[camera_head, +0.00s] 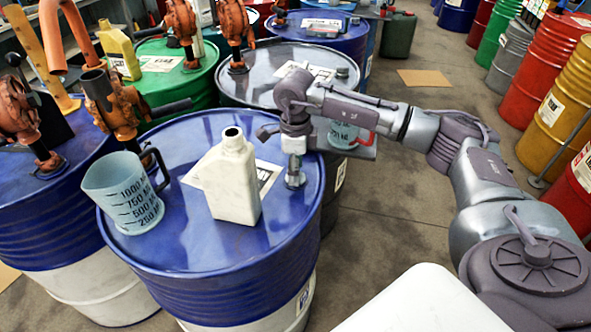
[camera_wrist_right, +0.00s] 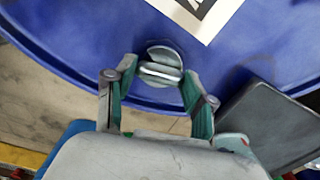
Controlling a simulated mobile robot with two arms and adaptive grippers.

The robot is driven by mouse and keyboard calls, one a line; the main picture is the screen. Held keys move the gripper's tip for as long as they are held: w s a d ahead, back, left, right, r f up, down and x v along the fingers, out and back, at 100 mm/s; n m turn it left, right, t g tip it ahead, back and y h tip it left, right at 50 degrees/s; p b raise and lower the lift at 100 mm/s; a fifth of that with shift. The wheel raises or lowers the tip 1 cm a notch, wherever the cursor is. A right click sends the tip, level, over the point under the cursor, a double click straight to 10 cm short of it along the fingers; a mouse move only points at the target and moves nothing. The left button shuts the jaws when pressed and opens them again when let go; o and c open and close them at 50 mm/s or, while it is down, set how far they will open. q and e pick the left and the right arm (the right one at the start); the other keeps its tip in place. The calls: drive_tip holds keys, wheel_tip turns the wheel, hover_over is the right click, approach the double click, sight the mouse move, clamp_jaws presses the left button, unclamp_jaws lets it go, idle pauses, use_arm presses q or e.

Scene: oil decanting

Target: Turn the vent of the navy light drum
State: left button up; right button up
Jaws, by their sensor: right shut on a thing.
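The navy drum (camera_head: 170,240) stands in the middle of the head view, with a blue lid and a white lower band. Its metal vent (camera_head: 295,180) rises near the right edge of the lid. My right gripper (camera_head: 294,160) points down over it. In the right wrist view, the round silvery vent (camera_wrist_right: 164,54) sits between the two fingertips, and my right gripper (camera_wrist_right: 158,73) is shut on it. The fingers partly hide the vent. My left gripper is in neither view.
On the same lid stand a white open bottle (camera_head: 234,185), a measuring jug (camera_head: 123,195) and a label sheet. Another blue drum (camera_head: 40,215) with an orange pump is close at left. A dark grey drum (camera_head: 262,75) stands behind. Open floor (camera_head: 385,240) lies to the right.

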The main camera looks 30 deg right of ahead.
drive_tip(key=shift+r, duration=0.1)
idle(0.3)
drive_tip(key=o, duration=1.2)
drive_tip(key=shift+c, duration=0.2)
wheel_tip(320, 180, up, 12)
